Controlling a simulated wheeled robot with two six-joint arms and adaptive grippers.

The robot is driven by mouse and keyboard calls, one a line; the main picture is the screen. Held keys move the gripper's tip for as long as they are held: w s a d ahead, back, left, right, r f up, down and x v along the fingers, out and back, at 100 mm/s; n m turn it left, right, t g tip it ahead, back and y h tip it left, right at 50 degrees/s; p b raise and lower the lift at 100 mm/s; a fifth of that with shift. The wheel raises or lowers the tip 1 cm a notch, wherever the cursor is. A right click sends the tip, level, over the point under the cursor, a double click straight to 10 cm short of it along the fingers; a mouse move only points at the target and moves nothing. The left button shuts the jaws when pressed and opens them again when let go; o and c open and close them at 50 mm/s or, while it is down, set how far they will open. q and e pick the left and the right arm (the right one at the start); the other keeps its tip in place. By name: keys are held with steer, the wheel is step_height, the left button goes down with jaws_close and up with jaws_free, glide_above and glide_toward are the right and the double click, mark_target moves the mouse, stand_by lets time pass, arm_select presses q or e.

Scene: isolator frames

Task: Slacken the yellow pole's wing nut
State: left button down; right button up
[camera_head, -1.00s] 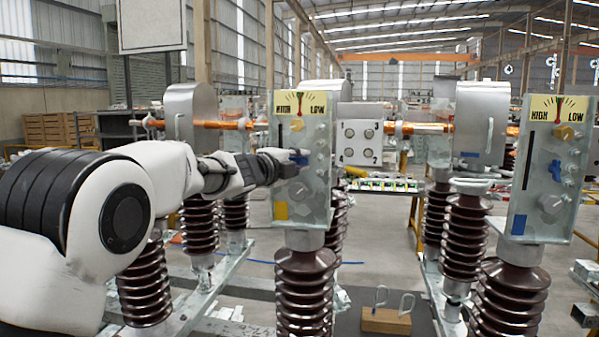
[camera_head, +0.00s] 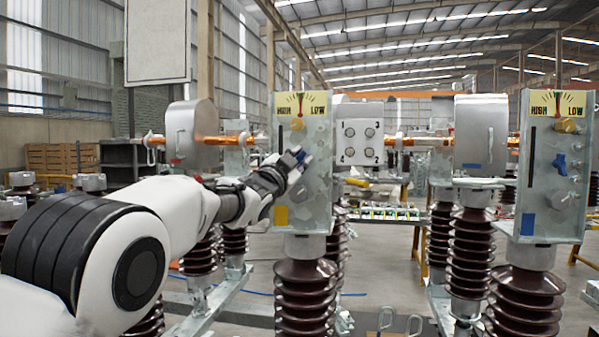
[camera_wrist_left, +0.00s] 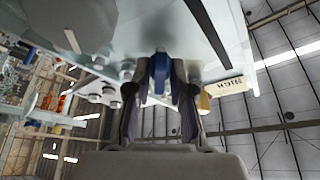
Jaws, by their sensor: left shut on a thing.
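The yellow pole's panel (camera_head: 317,203) stands in the middle of the head view, with a yellow square (camera_head: 281,215) low on its left side and a HIGH/LOW scale on top. Its blue wing nut (camera_head: 300,155) sits near mid-height on the panel face, mostly covered by my gripper. My left gripper (camera_head: 292,161) reaches up to it from the lower left and is shut on the wing nut. In the left wrist view, the blue wing nut (camera_wrist_left: 159,74) is between the two fingertips (camera_wrist_left: 160,86). My right gripper is not in view.
A second panel (camera_head: 547,205) with a blue square and its own blue wing nut (camera_head: 560,164) stands at the right. A grey box with numbered knobs (camera_head: 359,133) is behind the yellow pole. A yellow knob (camera_head: 295,124) sits above the gripped nut. Brown ribbed insulators (camera_head: 306,296) stand below.

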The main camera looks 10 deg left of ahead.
arm_select(q)
steer(key=shift+f+n+t+y+b, duration=0.1)
steer(key=shift+n+t+y+b, duration=0.3)
steer(key=shift+n, duration=0.5)
steer(key=shift+f+n+t+y+b, duration=0.1)
steer(key=shift+n+y+b, duration=0.1)
steer(key=shift+n+b, duration=0.5)
steer(key=shift+n, duration=0.4)
steer(key=c, duration=1)
jaws_free()
steer(key=shift+w+a, duration=0.1)
steer(key=shift+r, duration=0.1)
steer(key=v, duration=1.2)
